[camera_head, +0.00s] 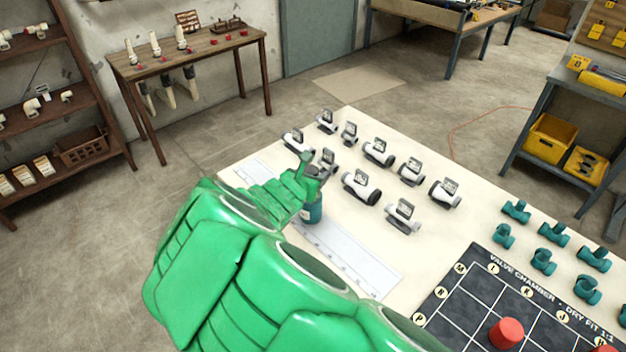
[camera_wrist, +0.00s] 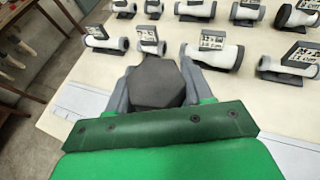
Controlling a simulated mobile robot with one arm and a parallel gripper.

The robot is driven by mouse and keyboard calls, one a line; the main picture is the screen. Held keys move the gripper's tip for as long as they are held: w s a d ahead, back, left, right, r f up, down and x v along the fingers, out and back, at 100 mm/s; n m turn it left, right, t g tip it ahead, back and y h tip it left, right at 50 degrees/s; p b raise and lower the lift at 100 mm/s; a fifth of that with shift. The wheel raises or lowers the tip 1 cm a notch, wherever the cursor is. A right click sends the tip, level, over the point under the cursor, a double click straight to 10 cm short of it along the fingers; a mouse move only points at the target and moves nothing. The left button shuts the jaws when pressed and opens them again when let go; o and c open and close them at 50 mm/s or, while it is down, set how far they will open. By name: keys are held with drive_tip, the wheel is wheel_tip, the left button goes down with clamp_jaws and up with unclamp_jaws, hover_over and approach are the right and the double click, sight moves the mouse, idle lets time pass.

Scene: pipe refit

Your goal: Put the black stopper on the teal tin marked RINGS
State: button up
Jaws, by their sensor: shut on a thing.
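My gripper (camera_head: 313,176) is shut on the black stopper, above the white table's left part. In the wrist view, the stopper (camera_wrist: 156,86) is a dark hexagonal piece between the two grey fingers of my gripper (camera_wrist: 155,92). The teal tin (camera_head: 312,213) stands upright on the table directly below my gripper, with a pale label on its side. I cannot read the label. The tin's top is covered by the gripper, so I cannot tell whether the stopper touches it. The tin is hidden in the wrist view.
Several white pipe fittings with dark ends and tags (camera_head: 361,187) stand beyond the tin. Teal fittings (camera_head: 543,261) stand at the right. A dark grid board (camera_head: 470,290) with a red cylinder (camera_head: 506,333) lies at the front right. A white ruled strip (camera_head: 345,258) lies near the tin.

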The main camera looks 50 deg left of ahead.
drive_tip(key=shift+f, duration=0.8)
drive_tip(key=shift+f, duration=0.1)
drive_tip(key=o, duration=1)
drive_tip(key=shift+v, duration=2.05)
drive_tip(key=shift+w, duration=0.1)
